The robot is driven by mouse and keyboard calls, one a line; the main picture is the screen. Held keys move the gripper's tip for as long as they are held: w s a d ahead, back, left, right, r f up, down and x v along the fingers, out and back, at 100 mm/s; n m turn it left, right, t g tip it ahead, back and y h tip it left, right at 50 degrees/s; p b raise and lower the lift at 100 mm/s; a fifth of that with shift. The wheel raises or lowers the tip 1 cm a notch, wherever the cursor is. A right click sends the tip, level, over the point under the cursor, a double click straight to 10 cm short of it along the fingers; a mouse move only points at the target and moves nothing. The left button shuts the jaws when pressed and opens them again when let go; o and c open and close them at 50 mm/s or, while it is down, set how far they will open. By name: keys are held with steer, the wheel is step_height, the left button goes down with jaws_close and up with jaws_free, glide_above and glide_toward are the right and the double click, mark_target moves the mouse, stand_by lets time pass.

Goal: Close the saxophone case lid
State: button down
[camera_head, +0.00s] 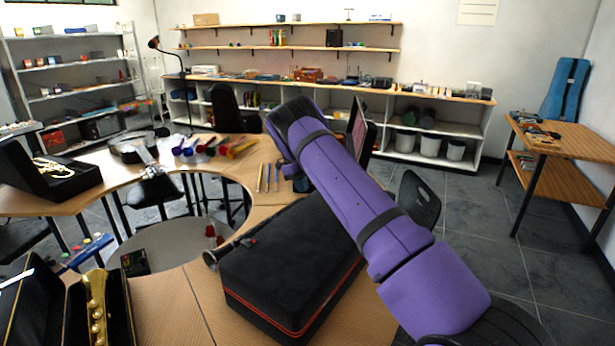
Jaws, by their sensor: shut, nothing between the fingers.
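A gold instrument with round key cups, which looks like the saxophone (97,305), lies in a narrow dark case (76,318) at the bottom left. What looks like its lid (28,308) stands open on the left, dark with a gold edge. The picture's bottom edge cuts off the near part of the case and lid. My purple arm crosses the right half of the view, well to the right of that case. My gripper cannot be made out; the arm's far end is hidden or out of the picture.
A closed black case with red trim (290,262) stands on the curved table, partly behind my arm. A dark clarinet-like instrument (238,245) lies beside it. Another open case (80,178) holds a brass instrument at the far left. Wood between the bottom-left case and black case is clear.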

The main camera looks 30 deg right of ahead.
steer(key=shift+w+a+f, duration=0.15)
steer(key=shift+w+f, duration=0.15)
steer(key=shift+f, duration=0.45)
steer(key=shift+w+a+f, duration=0.15)
steer(key=shift+w+f, duration=0.1)
steer(key=shift+f, duration=0.55)
steer(key=shift+w+a+f, duration=0.15)
steer(key=shift+w+f, duration=0.15)
steer(key=shift+f, duration=0.45)
steer(key=shift+f, duration=0.1)
